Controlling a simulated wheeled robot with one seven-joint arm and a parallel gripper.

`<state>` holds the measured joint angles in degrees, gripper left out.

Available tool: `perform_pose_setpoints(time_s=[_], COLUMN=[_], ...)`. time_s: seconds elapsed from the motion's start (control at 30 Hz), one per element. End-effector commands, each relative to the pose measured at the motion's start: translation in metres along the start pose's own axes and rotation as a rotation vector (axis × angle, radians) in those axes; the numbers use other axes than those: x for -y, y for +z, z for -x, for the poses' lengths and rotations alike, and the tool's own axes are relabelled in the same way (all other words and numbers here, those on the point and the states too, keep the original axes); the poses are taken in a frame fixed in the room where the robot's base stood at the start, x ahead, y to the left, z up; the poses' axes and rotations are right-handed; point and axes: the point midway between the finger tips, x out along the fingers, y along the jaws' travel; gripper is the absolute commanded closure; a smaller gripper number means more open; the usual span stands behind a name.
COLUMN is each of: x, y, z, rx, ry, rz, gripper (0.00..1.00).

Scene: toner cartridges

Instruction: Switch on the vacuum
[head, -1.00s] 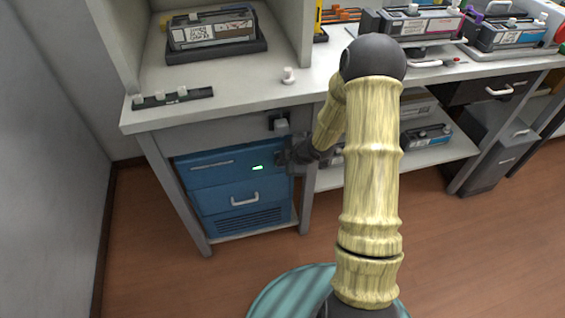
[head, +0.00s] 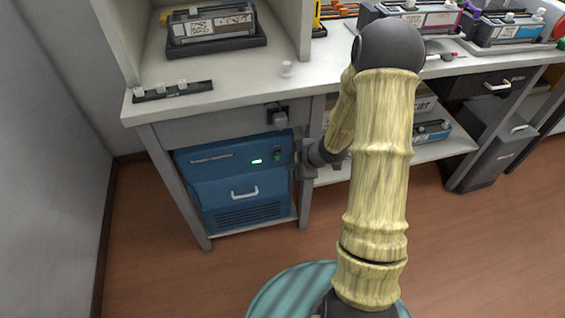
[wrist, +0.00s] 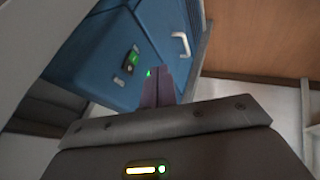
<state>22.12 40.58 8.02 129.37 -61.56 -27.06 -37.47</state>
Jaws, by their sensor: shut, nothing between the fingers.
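The vacuum is a blue box (head: 222,192) with a white handle, under the left end of the bench. In the wrist view the switch (wrist: 131,60) shows a green glow, and the blue front (wrist: 160,30) runs behind the fingers. My gripper (head: 298,160) is at the right edge of the vacuum's front, beside the switch. Its fingers (wrist: 158,78) are shut and empty. I cannot tell whether they touch the vacuum.
A bench leg (head: 305,200) stands just right of the vacuum. A socket with a plug (head: 278,115) is above it. On the bench are a toner cartridge on a black tray (head: 210,42) and a black strip with white knobs (head: 172,91). The floor in front is clear.

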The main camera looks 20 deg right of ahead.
Motion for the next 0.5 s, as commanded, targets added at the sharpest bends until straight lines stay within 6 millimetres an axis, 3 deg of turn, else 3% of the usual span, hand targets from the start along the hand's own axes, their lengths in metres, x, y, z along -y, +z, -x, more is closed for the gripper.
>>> perform_pose_setpoints(time_s=[0.03,0.23,0.5], x=[-0.001,0.004,0.009], y=[-0.002,-0.007,-0.007], z=[0.013,0.048,0.067], rx=[0.0,-0.006,-0.01], ry=[0.001,-0.005,-0.008], rz=[0.0,0.011,0.015], gripper=[1.0,1.0,1.0])
